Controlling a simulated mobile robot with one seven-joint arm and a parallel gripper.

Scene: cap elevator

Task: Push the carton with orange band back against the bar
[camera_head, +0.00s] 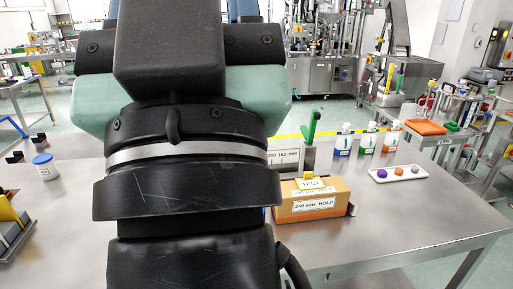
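A brown carton with an orange band (303,215) stands on the metal table (430,215), right of my arm. Its front label reads "240 mm HOLD", and a yellow "TEST" tag (311,184) is on its top. My arm covers the carton's left side. A small dark edge (352,210) shows by its right end. I cannot clearly make out the bar; what lies directly behind the carton is partly hidden. My arm fills the left centre, and no gripper fingers show.
Behind the carton stand a white numbered plate (284,159), a green-handled tool (311,127) and three bottles (366,138). A white tray (398,174) with coloured pieces lies to the right. A blue-capped jar (43,167) stands at left. The table's front right is clear.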

